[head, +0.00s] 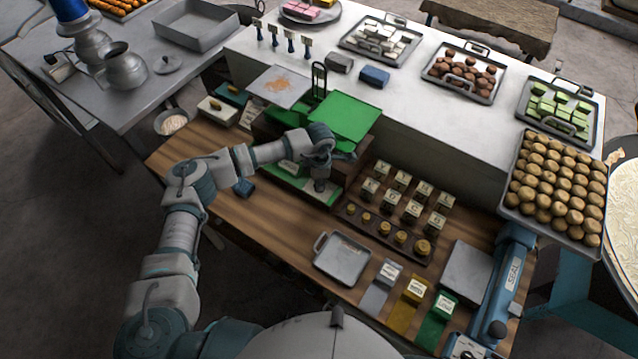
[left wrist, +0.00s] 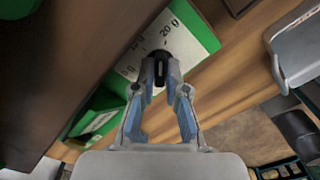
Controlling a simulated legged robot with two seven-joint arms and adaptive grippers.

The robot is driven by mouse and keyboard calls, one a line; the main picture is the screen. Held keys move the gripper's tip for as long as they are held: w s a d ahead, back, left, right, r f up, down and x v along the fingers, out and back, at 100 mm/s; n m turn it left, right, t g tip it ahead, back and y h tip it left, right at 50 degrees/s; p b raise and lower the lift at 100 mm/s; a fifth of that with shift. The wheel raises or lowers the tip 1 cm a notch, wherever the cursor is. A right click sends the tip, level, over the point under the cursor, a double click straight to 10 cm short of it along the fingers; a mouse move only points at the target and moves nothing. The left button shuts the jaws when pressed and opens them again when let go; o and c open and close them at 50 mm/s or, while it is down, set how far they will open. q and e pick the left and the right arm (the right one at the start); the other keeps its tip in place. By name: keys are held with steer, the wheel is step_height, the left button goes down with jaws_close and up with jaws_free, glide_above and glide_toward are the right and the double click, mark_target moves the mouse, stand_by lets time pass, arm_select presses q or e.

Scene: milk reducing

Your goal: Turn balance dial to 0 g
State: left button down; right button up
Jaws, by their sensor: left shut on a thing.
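The balance (head: 300,129) stands on the wooden bench, with a green plate on its right and a pale plate holding orange-brown bits on its left. The knob's pointing direction and the 0 g mark cannot be made out. My right gripper is not in view.
Brass weights (head: 384,228) and small labelled blocks stand right of the balance. A metal tray (head: 342,259) lies nearer the bench's front. Coloured label cards (head: 407,304) lie beside it. The white counter behind holds several food trays.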

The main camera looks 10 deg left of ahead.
arm_select(q)
steer(key=n+b, duration=0.2)
steer(key=n, duration=0.3)
steer(key=shift+w+b, duration=0.15)
steer(key=shift+b, duration=0.15)
steer(key=n+b, duration=0.1)
steer(key=n, duration=0.2)
steer(key=shift+r, duration=0.1)
steer(key=n, duration=0.3)
steer(key=shift+n+b, duration=0.4)
steer(key=n, duration=0.4)
steer(key=shift+r+n, duration=0.1)
steer(key=shift+n, duration=0.2)
steer(key=n, duration=0.5)
steer(key=shift+n, duration=0.3)
steer(key=c, duration=1.2)
jaws_free()
steer(key=shift+w, duration=0.1)
